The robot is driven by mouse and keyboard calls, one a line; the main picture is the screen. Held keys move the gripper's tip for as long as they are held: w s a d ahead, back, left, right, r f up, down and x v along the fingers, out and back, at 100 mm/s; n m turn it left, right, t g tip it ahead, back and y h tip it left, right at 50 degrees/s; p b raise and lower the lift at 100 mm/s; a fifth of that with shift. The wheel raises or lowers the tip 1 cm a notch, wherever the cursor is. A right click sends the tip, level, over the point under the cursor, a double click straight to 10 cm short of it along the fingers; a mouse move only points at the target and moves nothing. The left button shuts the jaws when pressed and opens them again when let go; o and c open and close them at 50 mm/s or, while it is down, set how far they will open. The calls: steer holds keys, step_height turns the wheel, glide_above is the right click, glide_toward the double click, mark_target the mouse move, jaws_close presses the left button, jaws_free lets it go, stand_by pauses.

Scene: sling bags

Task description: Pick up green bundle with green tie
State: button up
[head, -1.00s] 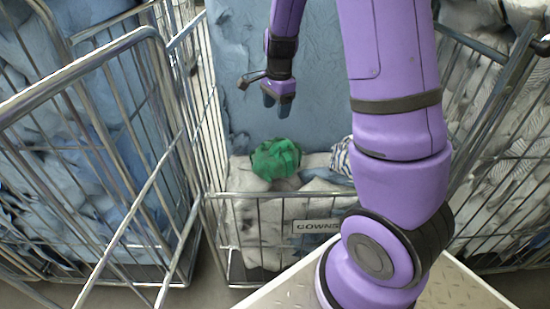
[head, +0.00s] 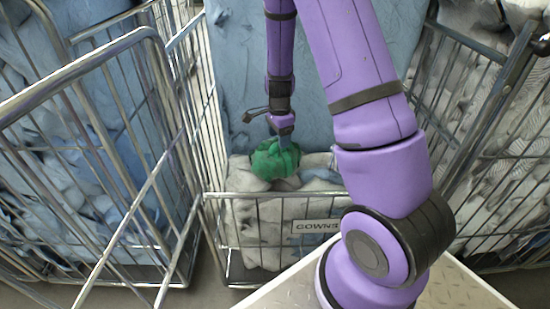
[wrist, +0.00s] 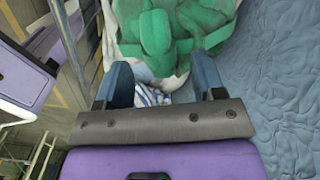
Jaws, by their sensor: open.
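The green bundle (head: 274,161) lies on pale cloth in the middle wire cart, near its front left. It also fills the top middle of the wrist view (wrist: 182,40), where a lighter green tie (wrist: 157,32) crosses it. My gripper (head: 280,141) is at the bundle's upper edge in the head view. In the wrist view my gripper (wrist: 160,80) has its two blue fingers spread apart, with the bundle just beyond and between their tips. I cannot tell whether the fingers touch it. The bundle's far side is out of the wrist view.
The middle cart (head: 262,230) has a wire front with a GOWNS sign (head: 315,226). A tall blue quilted surface (head: 237,75) stands behind the bundle. Wire carts of cloth stand at left (head: 90,160) and right (head: 500,150). Striped cloth (wrist: 152,97) lies below the bundle.

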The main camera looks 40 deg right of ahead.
mark_target(275, 154)
steer(key=shift+s+f, duration=0.1)
steer(key=shift+f, duration=1.45)
jaws_close()
